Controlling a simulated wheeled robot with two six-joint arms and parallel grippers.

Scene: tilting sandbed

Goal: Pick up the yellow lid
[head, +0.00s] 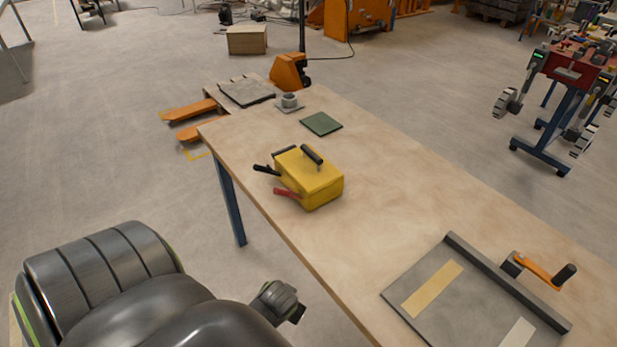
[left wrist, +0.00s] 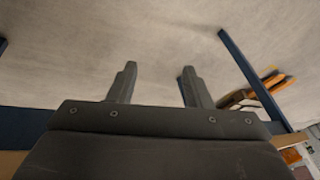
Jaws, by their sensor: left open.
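The yellow lid (head: 308,173) is the top of a yellow box (head: 326,194) standing on the wooden table in the head view. Dark handles (head: 312,155) show on its top. A black handle and a red handle (head: 287,193) stick out on its left side. I cannot make out the seam between lid and box. My left gripper (left wrist: 158,82) is open and empty in the left wrist view, its two fingers apart over the floor. In the head view my left wrist is low, off the table's near edge, well apart from the box. My right gripper is not in view.
The wooden table (head: 390,205) has free room around the box. A green square plate (head: 321,123) and a grey round piece (head: 289,101) lie behind it. A grey tray (head: 400,291) with an orange crank (head: 538,267) is at the right. An orange pallet truck (head: 288,72) stands behind the table.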

